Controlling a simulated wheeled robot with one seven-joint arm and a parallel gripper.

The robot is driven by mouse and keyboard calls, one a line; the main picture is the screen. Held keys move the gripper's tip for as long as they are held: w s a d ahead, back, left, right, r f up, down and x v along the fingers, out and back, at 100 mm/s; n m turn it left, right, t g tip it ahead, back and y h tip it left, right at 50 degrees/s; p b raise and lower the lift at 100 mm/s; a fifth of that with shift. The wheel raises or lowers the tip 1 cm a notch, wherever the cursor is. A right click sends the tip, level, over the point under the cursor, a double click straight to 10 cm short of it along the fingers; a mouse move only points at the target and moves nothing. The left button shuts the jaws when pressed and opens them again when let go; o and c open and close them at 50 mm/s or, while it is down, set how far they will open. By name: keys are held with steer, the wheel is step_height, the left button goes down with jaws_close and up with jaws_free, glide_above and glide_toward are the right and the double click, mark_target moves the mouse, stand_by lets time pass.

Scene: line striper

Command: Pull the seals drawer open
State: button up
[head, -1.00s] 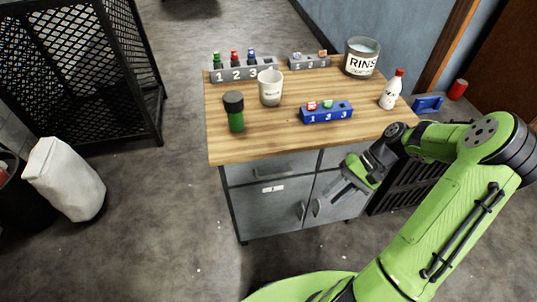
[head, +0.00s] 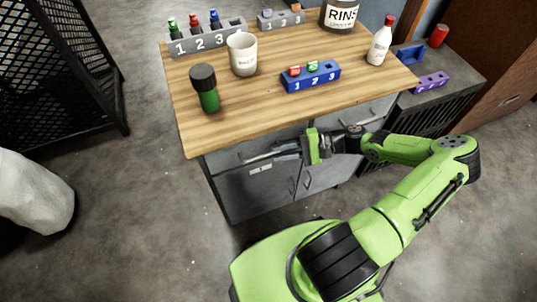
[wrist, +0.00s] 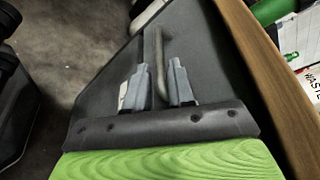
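The drawer (head: 225,160) is a dark grey front under the left part of the wooden worktop, and it looks shut. A small white label (head: 261,168) is near it; its writing is too small to read. My gripper (head: 272,152) is at the drawer front, just below the worktop edge. In the wrist view the bar handle (wrist: 157,45) runs between the two fingers of my gripper (wrist: 158,78). The fingers are apart, one on each side of the bar, with slim gaps showing. The handle's near end is close to the gripper's palm.
The worktop (head: 240,120) overhangs closely above my gripper. It bears a green bottle (head: 205,88), a white cup (head: 242,54), a blue numbered rack (head: 311,77) and a white bottle (head: 379,42). A cabinet door (head: 320,175) is below right.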

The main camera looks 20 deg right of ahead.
mark_target(269, 153)
steer(key=x, duration=0.4)
steer(key=shift+b, duration=0.3)
jaws_close()
